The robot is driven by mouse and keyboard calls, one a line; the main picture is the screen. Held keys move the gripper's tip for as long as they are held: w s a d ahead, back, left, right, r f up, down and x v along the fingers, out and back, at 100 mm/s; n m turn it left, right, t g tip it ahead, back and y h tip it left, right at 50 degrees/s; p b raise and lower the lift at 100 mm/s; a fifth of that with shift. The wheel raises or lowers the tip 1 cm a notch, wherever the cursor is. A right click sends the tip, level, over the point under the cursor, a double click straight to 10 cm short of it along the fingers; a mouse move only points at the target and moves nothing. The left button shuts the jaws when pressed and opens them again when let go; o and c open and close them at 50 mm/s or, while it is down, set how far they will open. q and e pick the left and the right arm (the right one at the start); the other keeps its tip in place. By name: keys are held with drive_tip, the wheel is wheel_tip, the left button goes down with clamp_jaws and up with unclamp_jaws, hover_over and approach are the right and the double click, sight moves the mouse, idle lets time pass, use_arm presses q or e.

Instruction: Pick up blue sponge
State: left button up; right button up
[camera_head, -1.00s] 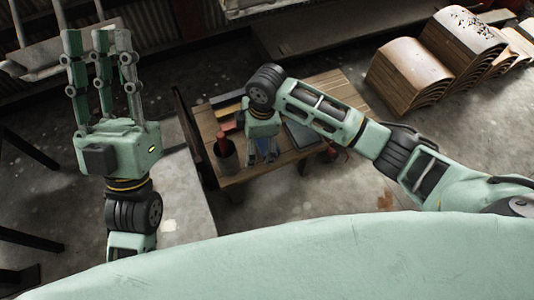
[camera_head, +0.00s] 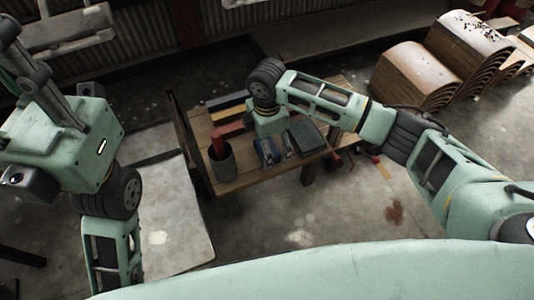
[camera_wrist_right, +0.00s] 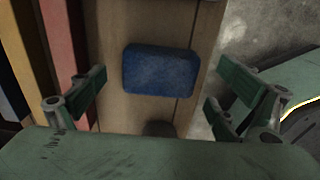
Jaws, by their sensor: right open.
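The blue sponge (camera_wrist_right: 160,70) lies flat on the wooden table (camera_wrist_right: 115,50) in the right wrist view. It sits between the spread fingers of my right gripper (camera_wrist_right: 163,92), with space on both sides, apart from the fingers. In the head view, my right gripper (camera_head: 276,148) points down over the table, and a bit of the blue sponge (camera_head: 266,151) shows beside its fingers. My left gripper (camera_head: 35,75) is raised at the upper left, partly cut off by the frame edge; its finger opening is unclear.
A dark flat object (camera_head: 307,137) lies to the right. Curved wooden stacks (camera_head: 420,75) stand on the floor at the back right.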

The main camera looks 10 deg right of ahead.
drive_tip(key=shift+f+b, duration=0.3)
drive_tip(key=shift+f, duration=0.65)
drive_tip(key=shift+c, duration=0.5)
drive_tip(key=c, duration=0.9)
